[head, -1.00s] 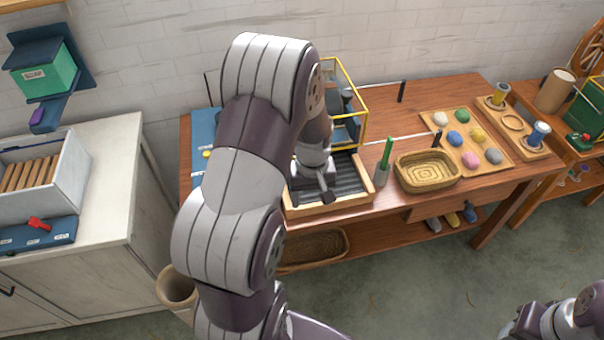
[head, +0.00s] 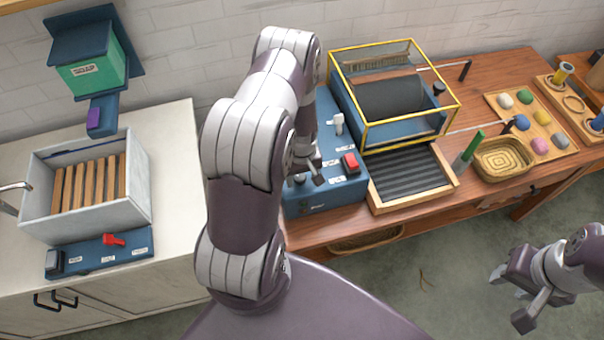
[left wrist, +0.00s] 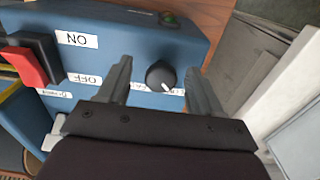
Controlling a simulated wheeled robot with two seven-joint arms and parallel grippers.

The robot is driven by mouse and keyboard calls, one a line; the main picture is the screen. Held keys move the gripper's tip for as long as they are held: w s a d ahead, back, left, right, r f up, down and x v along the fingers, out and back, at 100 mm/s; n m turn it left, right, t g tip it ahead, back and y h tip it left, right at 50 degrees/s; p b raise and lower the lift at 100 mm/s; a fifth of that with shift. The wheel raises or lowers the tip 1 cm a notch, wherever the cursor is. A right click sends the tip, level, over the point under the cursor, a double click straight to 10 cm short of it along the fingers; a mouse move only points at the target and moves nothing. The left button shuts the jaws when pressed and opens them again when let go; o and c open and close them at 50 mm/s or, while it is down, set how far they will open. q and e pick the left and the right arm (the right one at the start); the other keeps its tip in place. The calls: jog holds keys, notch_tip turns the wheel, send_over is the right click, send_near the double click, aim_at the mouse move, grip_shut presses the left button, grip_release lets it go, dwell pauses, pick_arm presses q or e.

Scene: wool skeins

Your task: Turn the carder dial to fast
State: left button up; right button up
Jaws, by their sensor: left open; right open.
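The carder is a blue machine with a dark drum (head: 390,96) under a yellow-framed clear guard. Its blue control box (head: 338,186) stands to the left of the drum. The black dial (left wrist: 160,76) with a white pointer mark is on this box in the left wrist view. Labels below it are partly hidden and too small to read surely. My left gripper (left wrist: 158,68) is open, with one finger on each side of the dial; contact cannot be told. In the head view my left gripper (head: 309,180) is over the box and hides the dial. My right gripper (head: 509,297) is open, away from the table.
A red switch (left wrist: 28,66) with ON and OFF labels sits beside the dial. A white lever (head: 338,124) stands farther back on the box. A ribbed tray (head: 410,178) and a basket (head: 503,158) lie to the right. A sink counter (head: 180,190) is at left.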

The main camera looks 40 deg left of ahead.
pick_arm(q)
jog(key=shift+a+f, duration=0.15)
jog(key=shift+a, duration=0.2)
jog(key=c, duration=0.4)
jog(key=shift+w+a+f, duration=0.1)
jog(key=shift+w+a, duration=0.05)
jog(key=shift+a, duration=0.1)
jog(key=c, duration=0.4)
jog(key=shift+w, duration=0.1)
jog(key=shift+c, duration=1.3)
jog(key=shift+d, duration=0.1)
pick_arm(e)
jog(key=shift+w+a, duration=0.4)
jog(key=shift+a, duration=0.25)
